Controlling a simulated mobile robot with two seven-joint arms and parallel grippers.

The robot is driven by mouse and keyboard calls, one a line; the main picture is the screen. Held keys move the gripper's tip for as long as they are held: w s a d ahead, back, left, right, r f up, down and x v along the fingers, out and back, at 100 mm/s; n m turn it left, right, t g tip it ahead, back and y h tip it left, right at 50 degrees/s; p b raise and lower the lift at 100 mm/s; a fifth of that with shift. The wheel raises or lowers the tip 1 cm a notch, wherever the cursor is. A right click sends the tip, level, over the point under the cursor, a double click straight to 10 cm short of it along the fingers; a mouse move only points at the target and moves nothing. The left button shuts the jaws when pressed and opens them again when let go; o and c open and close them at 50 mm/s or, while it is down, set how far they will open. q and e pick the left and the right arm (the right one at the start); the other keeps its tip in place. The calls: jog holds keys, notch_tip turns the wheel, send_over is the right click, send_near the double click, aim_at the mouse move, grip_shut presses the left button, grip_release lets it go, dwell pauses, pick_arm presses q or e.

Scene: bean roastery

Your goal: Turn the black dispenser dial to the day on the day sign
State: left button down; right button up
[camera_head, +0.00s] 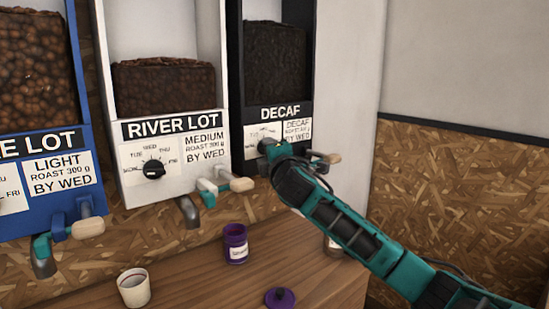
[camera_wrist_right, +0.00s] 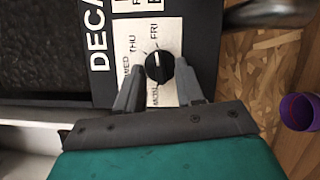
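The black dispenser (camera_head: 235,60) labelled DECAF stands at the right of the row in the head view. Its round black dial (camera_wrist_right: 159,68) shows in the right wrist view on a white plate with days printed around it. The dial's white mark points up in that picture, toward FRI. My right gripper (camera_wrist_right: 159,72) has its fingers apart, one on each side of the dial; firm contact cannot be made out. In the head view my right gripper (camera_head: 268,147) covers most of the dial. A card (camera_head: 297,130) beside it reads BY WED; I cannot tell if it is the day sign.
A white dispenser (camera_head: 107,80) and a blue dispenser (camera_head: 75,140) stand to the left. On the wooden counter (camera_head: 190,270) are a white cup (camera_head: 134,288), a purple jar (camera_head: 236,244) and a purple lid (camera_head: 280,298). A wooden-handled lever (camera_head: 326,158) sits close right of my gripper.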

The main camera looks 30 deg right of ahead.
jog(key=b+v, duration=0.1)
jog(key=v, duration=1.1)
jog(key=shift+s, duration=0.4)
jog(key=shift+a, duration=0.1)
